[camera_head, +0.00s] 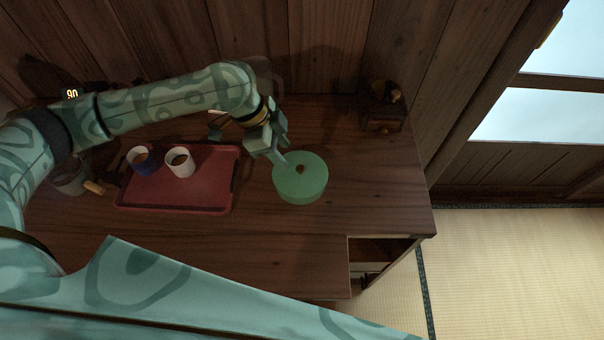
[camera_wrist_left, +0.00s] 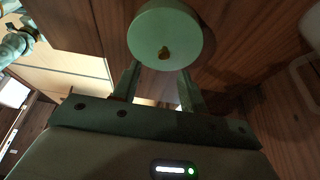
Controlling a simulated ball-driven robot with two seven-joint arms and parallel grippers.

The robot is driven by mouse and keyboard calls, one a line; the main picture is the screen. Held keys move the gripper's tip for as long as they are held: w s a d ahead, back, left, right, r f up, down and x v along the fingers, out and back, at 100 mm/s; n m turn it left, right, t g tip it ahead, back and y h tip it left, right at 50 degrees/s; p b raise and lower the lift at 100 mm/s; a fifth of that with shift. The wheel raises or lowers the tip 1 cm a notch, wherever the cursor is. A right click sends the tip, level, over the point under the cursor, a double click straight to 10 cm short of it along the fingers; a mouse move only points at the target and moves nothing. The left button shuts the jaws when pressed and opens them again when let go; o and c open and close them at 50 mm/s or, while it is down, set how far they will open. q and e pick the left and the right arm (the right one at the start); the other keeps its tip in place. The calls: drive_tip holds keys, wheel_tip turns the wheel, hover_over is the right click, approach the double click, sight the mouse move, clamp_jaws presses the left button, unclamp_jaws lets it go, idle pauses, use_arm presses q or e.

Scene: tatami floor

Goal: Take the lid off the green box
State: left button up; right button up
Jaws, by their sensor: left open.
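The green box (camera_head: 312,192) is round and stands upright on the wooden desk. Its flat lid (camera_head: 290,180) is on it, with a small brown knob (camera_head: 300,169) in the middle. The left wrist view also shows the green box (camera_wrist_left: 150,27) and its knob (camera_wrist_left: 164,53). My left gripper (camera_head: 283,150) is at the box's upper left edge in the head view. Its fingers (camera_wrist_left: 160,80) are open, pointing toward the box, with nothing between them. I cannot tell whether a fingertip touches the lid. My right gripper is not in view.
A red tray (camera_head: 215,198) with a blue-and-white cup (camera_head: 139,165) and a white cup (camera_head: 180,168) lies left of the box. A small dark stand (camera_head: 382,117) is at the back right. Wooden wall behind.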

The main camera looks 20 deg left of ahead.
sight(299, 167)
use_arm(q)
drive_tip(key=x, duration=0.3)
drive_tip(key=shift+a+b, duration=0.1)
drive_tip(key=shift+b, duration=0.2)
drive_tip(key=b+x, duration=0.1)
drive_tip(key=x, duration=0.1)
drive_tip(key=w+b+x, duration=0.1)
drive_tip(key=x, duration=0.2)
drive_tip(key=shift+d, duration=0.2)
drive_tip(key=shift+r, duration=0.2)
clamp_jaws()
